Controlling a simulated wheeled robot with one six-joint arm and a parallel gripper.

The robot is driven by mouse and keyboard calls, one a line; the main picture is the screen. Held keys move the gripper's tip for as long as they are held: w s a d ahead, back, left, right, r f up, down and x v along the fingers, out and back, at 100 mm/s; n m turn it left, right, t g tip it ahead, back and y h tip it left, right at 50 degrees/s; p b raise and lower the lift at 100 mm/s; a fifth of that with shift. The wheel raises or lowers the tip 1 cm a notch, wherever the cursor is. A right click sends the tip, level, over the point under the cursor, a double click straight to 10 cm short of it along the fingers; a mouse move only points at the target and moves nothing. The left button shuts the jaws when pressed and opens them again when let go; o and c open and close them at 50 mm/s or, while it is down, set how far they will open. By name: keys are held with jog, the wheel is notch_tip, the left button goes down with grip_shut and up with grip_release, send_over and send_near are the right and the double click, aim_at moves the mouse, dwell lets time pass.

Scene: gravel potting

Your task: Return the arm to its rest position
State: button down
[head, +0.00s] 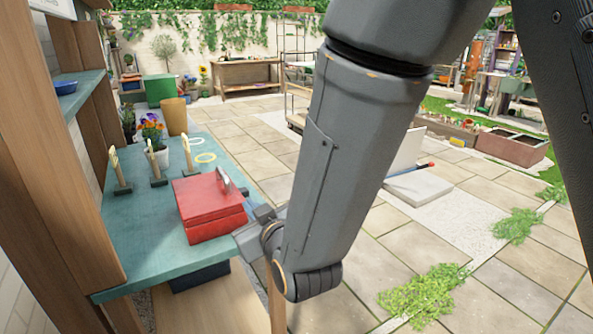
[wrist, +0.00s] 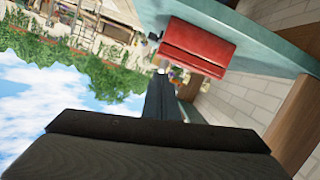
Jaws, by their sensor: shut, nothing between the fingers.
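My arm hangs down large across the middle of the head view, its elbow low beside the teal bench (head: 140,225). The end of my arm is partly hidden behind the elbow, close to the right side of the red box (head: 208,200). In the wrist view, my gripper (wrist: 162,82) shows as a narrow dark shape with its fingers together and nothing held. That view is strongly tilted, and the red box (wrist: 198,45) appears at its top, apart from the fingers.
A wooden shelf post (head: 60,150) rises at the left. Paving (head: 460,270) to the right is mostly open, with a pale slab (head: 418,187) and weeds.

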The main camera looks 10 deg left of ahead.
jog(key=w+d+f+m+g+h, duration=0.2)
jog(key=d+f+m+h, duration=0.15)
jog(key=d, duration=0.75)
jog(key=w+d+f+m+g+h, duration=0.1)
jog(key=d+f+m+g+h, duration=0.2)
jog(key=d, duration=0.7)
jog(key=s+d+f+m+g+h, duration=0.1)
jog(key=s+d+m+g, duration=0.1)
jog(key=s+d, duration=0.5)
jog(key=s+d+f+m+g+h, duration=0.1)
jog(key=s+d+g, duration=0.3)
jog(key=d, duration=0.9)
jog(key=s+m+h, duration=0.1)
jog(key=s, duration=0.2)
jog(key=shift+d+g, duration=0.2)
jog(key=shift+g, duration=0.2)
